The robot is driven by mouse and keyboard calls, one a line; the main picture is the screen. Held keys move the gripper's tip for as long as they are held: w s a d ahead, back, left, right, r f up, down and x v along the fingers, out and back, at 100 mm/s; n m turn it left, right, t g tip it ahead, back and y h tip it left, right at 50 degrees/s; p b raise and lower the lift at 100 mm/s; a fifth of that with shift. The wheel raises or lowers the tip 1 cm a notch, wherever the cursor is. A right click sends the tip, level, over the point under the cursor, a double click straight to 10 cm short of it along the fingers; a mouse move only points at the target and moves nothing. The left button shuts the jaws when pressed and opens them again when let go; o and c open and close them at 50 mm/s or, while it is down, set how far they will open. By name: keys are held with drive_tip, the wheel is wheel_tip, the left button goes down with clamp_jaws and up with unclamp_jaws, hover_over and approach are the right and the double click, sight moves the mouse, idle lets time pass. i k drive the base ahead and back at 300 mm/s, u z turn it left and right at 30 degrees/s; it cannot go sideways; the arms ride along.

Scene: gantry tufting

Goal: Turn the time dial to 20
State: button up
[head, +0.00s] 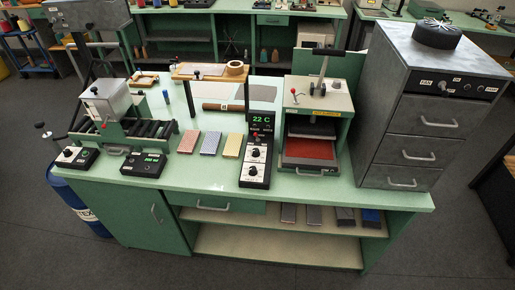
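A black control box (257,135) stands upright near the front edge of the green bench, with a green display reading 22 C. Below its display are two dials, an upper dial (256,152) and a lower dial (253,171). Their labels and scale marks are too small to read, so I cannot tell which is the time dial or its setting. My gripper is not in view.
A press (318,105) with an upright lever stands right of the control box. A grey drawer cabinet (425,110) is at the right end. A grey machine with rollers (135,128) is at the left.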

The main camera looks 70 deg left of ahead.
sight(255, 153)
drive_tip(key=u, duration=0.1)
drive_tip(key=k, duration=1.15)
drive_tip(key=u, duration=1.45)
drive_tip(key=i, duration=1)
